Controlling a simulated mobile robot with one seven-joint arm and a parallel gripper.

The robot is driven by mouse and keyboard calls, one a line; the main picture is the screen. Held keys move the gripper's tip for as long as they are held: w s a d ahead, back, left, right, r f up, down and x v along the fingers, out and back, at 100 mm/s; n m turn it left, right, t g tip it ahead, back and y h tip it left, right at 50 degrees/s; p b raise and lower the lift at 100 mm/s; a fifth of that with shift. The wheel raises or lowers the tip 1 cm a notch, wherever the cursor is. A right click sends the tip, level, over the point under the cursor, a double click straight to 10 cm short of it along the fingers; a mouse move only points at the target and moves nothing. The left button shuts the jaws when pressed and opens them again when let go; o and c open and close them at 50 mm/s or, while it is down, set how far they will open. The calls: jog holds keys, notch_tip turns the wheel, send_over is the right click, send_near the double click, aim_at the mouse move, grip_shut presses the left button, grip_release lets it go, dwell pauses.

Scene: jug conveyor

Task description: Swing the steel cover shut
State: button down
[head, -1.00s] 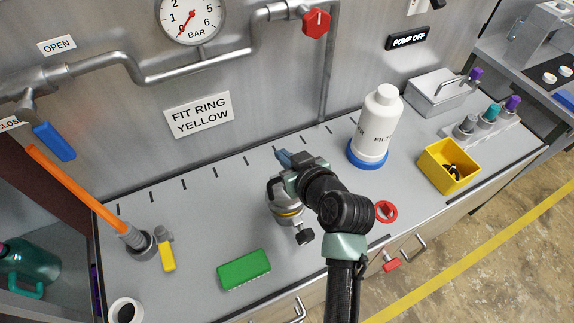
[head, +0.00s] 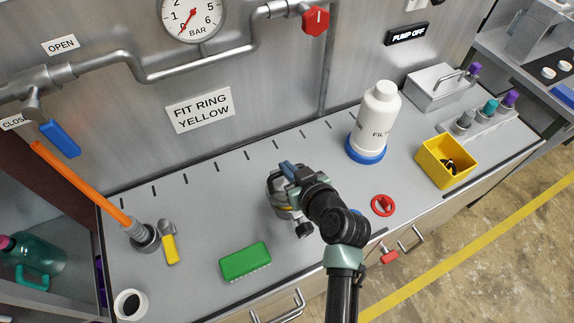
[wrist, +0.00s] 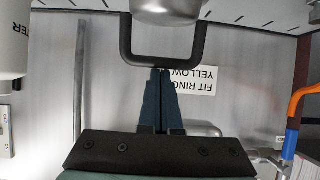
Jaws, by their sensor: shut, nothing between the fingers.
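A round steel vessel (head: 273,187) with a yellow band and a black knob (head: 304,230) at its front stands mid-counter in the head view. My gripper (head: 287,168) is over its top and hides much of it, so I cannot tell how far the steel cover is swung. In the wrist view a rounded steel part (wrist: 165,12), perhaps the cover, shows at the top edge with a black U-shaped handle (wrist: 128,40) around it. My gripper's blue fingers (wrist: 160,72) are shut and empty, tips at the handle's crossbar; contact is unclear.
A green block (head: 245,261) and a yellow-handled tool (head: 170,248) lie left.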

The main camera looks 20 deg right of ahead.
jog(key=shift+s+f+b, duration=0.45)
jog(key=shift+f+b, duration=0.2)
jog(key=shift+f, duration=0.05)
jog(key=b, duration=0.2)
jog(key=shift+s+f+t+b, duration=0.35)
jog(key=shift+s+t, duration=0.05)
jog(key=shift+s+f+b, duration=0.25)
jog(key=shift+s+b, duration=0.4)
jog(key=shift+b, duration=0.45)
jog(key=shift+r, duration=0.1)
jog(key=r+p, duration=0.1)
jog(key=w+r, duration=0.1)
jog(key=w+r+p, duration=0.1)
jog(key=shift+a+r+p, duration=0.15)
jog(key=shift+r+p, duration=0.1)
jog(key=shift+p, duration=0.1)
jog(key=shift+s, duration=0.25)
jog(key=f+b+v, duration=0.1)
jog(key=b+v, duration=0.2)
jog(key=v, duration=0.6)
jog(key=shift+s, duration=0.4)
